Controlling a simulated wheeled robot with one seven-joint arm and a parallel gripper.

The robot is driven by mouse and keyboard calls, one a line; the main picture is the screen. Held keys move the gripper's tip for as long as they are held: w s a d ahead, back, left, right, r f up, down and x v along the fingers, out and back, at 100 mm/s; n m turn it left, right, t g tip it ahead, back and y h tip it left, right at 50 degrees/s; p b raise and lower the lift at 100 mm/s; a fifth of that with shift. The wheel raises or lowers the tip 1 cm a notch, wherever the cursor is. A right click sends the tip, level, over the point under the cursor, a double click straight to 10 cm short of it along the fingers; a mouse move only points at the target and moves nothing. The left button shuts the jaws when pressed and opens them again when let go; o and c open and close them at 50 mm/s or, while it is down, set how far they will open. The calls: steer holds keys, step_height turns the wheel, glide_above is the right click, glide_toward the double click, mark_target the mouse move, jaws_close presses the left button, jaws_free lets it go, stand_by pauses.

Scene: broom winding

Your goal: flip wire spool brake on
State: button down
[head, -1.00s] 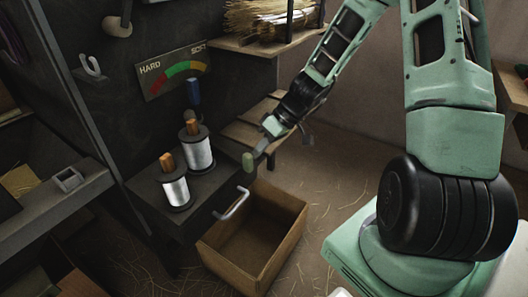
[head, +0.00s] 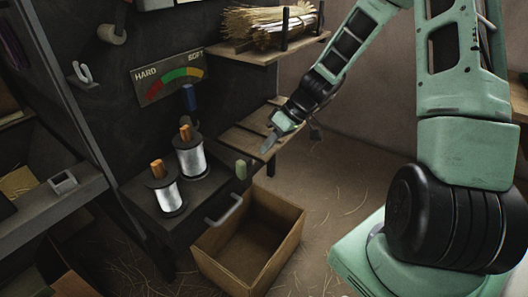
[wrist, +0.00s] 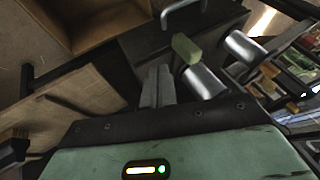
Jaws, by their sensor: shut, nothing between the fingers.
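Two wire spools with silver wire stand on the dark bench, the front one (head: 168,197) and the back one (head: 191,162). Each has an orange-brown wooden piece on top. A green grip (head: 240,169) stands upright at the bench's right end; I cannot tell for sure whether it belongs to the spool brake.
An open cardboard box (head: 248,240) sits on the floor before the bench, by a metal drawer handle (head: 224,210). A HARD–SOFT gauge (head: 168,77) and a blue knob (head: 189,97) are at the wall. A wooden shelf (head: 250,135) lies behind my gripper.

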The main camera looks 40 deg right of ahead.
steer(key=p+v, duration=0.1)
steer(key=v, duration=0.6)
steer(key=shift+d+r, duration=0.2)
steer(key=shift+r, duration=0.05)
steer(key=shift+s, duration=0.15)
steer(key=s+a+r+n+g+h, duration=0.15)
steer(key=s+a, duration=0.25)
steer(key=a, duration=0.5)
steer(key=s+a+r+n+g+h, duration=0.15)
steer(key=s+a, duration=0.25)
steer(key=a, duration=0.4)
steer(key=s+a+r+h, duration=0.2)
steer(key=s+a, duration=0.3)
steer(key=s, duration=0.2)
steer(key=s+a+r+h, duration=0.1)
steer(key=s+a, duration=0.3)
steer(key=s, duration=0.4)
step_height(320, 180, up, 19)
steer(key=p, duration=1.9)
steer(key=shift+w+r+p, duration=0.2)
steer(key=shift+p, duration=0.15)
